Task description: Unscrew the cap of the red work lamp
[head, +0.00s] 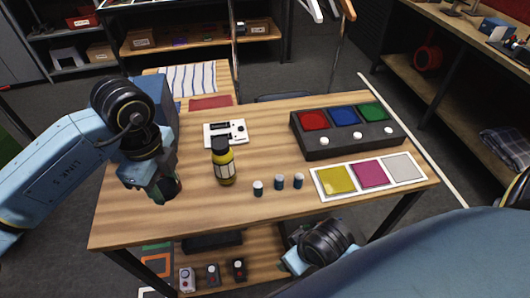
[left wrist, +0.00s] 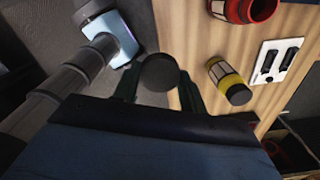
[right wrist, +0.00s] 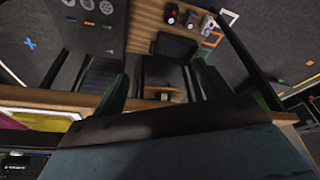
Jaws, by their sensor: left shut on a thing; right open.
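The red work lamp (left wrist: 236,10) shows at the top edge of the left wrist view, partly cut off. Its near end shows a red rim around a dark middle, with no black cap on it. In the head view I cannot make it out; my left arm covers that area. My left gripper (head: 160,188) is above the table's left front part. It is shut on a dark round cap (left wrist: 158,72), which sits between its fingers, apart from the lamp. My right gripper (right wrist: 160,90) is open and empty, low by the table's front edge.
A yellow lamp with a black cap (head: 223,165) stands near the left gripper, before a white switch panel (head: 225,132). Several small bottles (head: 279,182), a colour button box (head: 345,145) and a swatch tray (head: 315,176) fill the right. The front left tabletop is bare.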

